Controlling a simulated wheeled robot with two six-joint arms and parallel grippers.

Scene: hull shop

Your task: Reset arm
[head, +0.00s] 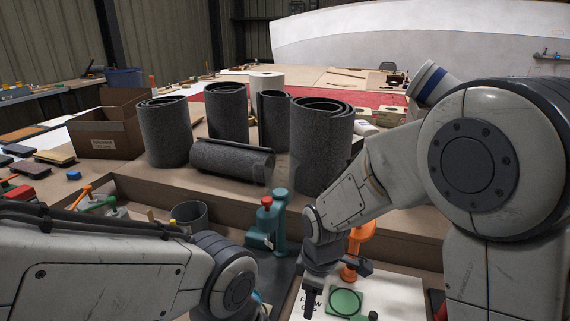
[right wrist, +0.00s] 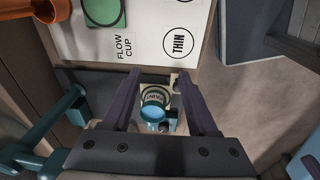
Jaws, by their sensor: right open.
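My right arm reaches in from the right of the head view, and its gripper (head: 337,280) points down over the front of the bench. In the right wrist view the right gripper (right wrist: 160,80) has its two dark fingers spread apart with nothing held. A small teal and light-blue cup-like thing (right wrist: 153,113) with a round "PAINT" label shows below, in the gap between the fingers. A white board (right wrist: 140,35) with "FLOW CUP" and "THIN" marks lies beyond the fingertips. My left arm crosses the lower left of the head view; its gripper is not in view.
A green disc (head: 345,301) lies on the white board, with an orange stand (head: 355,252) just behind. A teal device with a red knob (head: 267,222) stands left of the right gripper. Several dark grey rolls (head: 322,145) and a cardboard box (head: 105,135) occupy the raised bench behind.

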